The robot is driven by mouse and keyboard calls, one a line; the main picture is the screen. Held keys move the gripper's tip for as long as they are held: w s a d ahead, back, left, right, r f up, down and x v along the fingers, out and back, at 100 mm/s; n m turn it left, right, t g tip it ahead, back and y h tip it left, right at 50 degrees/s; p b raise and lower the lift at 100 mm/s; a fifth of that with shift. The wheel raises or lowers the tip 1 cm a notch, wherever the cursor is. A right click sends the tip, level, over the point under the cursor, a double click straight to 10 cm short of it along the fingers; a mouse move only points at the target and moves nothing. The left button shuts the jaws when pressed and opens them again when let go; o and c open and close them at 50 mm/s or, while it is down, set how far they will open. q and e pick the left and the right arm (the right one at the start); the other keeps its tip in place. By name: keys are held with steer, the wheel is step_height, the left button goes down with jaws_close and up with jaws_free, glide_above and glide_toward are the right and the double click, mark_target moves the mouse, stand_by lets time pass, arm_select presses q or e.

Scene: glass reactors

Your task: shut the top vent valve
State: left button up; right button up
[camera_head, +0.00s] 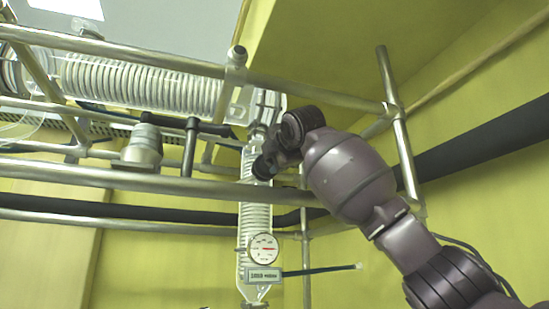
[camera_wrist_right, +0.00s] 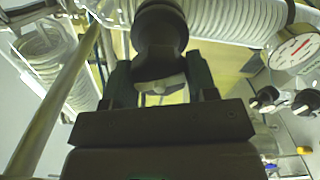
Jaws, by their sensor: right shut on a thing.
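My right arm comes in from the right in the head view, and my right gripper (camera_head: 268,163) is at the glass column, just below the end of the horizontal coil. In the wrist view my right gripper (camera_wrist_right: 158,82) has its two dark fingers on either side of a dark round knob with a pale grey part (camera_wrist_right: 160,35), which I take to be the vent valve's handle. The gripper is shut on it. In the head view the arm and gripper hide the valve, so I cannot tell its angle. My left gripper is not in view.
Metal rails (camera_head: 150,185) cross in front of the glassware, close to my right gripper. A horizontal glass coil (camera_head: 130,85) lies above left. A vertical glass coil (camera_head: 256,215) with a round gauge (camera_head: 262,249) hangs below. A black pipe (camera_head: 480,145) runs along the yellow wall.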

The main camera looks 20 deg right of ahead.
steer(key=m, duration=0.4)
steer(key=shift+m, duration=0.3)
steer(key=m, duration=0.3)
steer(key=shift+m, duration=0.4)
steer(key=m+b, duration=0.1)
steer(key=m, duration=0.8)
steer(key=m+b, duration=0.1)
steer(key=m, duration=0.3)
steer(key=shift+w+m, duration=0.1)
steer(key=shift+m, duration=0.2)
steer(key=m, duration=1.2)
steer(key=shift+f+m, duration=0.1)
steer(key=shift+m, duration=0.2)
steer(key=m+p, duration=0.1)
steer(key=m, duration=0.5)
steer(key=m+p, duration=0.1)
steer(key=m, duration=0.4)
steer(key=shift+m, duration=0.4)
steer(key=m, duration=0.5)
steer(key=shift+f, duration=0.1)
steer(key=m, duration=0.5)
